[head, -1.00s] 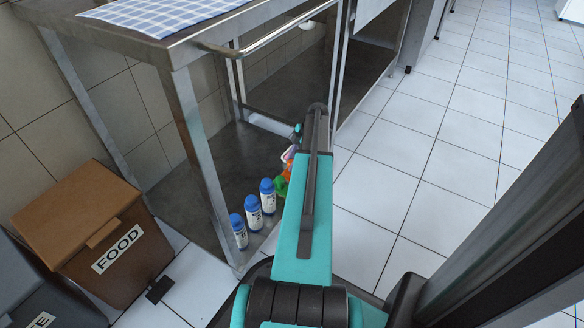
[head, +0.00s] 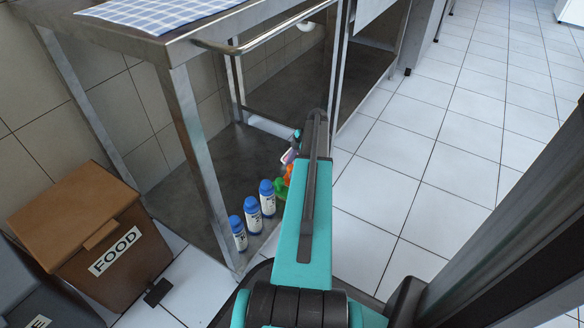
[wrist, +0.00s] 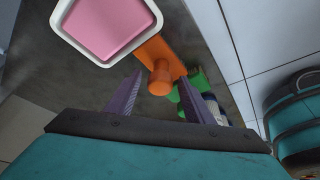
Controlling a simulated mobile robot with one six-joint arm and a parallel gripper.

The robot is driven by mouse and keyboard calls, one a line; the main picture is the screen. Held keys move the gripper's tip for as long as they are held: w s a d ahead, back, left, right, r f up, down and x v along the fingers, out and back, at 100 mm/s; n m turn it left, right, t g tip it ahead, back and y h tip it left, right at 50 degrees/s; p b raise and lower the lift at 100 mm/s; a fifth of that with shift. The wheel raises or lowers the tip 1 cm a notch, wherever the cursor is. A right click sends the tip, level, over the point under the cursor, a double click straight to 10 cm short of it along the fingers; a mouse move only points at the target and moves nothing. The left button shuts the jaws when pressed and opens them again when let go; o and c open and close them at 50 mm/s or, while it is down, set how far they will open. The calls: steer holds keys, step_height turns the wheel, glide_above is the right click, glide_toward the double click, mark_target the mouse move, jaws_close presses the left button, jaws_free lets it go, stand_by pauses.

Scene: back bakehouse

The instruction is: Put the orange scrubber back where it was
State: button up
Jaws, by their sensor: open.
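The orange scrubber (wrist: 155,50) lies on the grey lower shelf, with its round knob towards me in the wrist view. In the head view only a bit of orange (head: 288,171) shows beside my arm. My gripper (wrist: 160,76) is open, its two purple fingers on either side of the knob in the picture. I cannot tell whether they are level with the knob or above it. In the head view my gripper is mostly hidden by my arm; a purple finger (head: 289,156) shows. A white-rimmed pink tub or tray (wrist: 105,25) is beside the scrubber.
A green object (wrist: 188,98) lies close by the right finger. Several blue-capped white bottles (head: 252,213) stand along the shelf (head: 205,165) near its front edge. Table legs (head: 195,160) frame the shelf. A brown FOOD bin (head: 85,235) stands left; tiled floor at right is clear.

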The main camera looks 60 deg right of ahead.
steer(key=p+v, duration=0.5)
steer(key=v, duration=0.7)
steer(key=shift+r, duration=0.1)
stand_by(0.9)
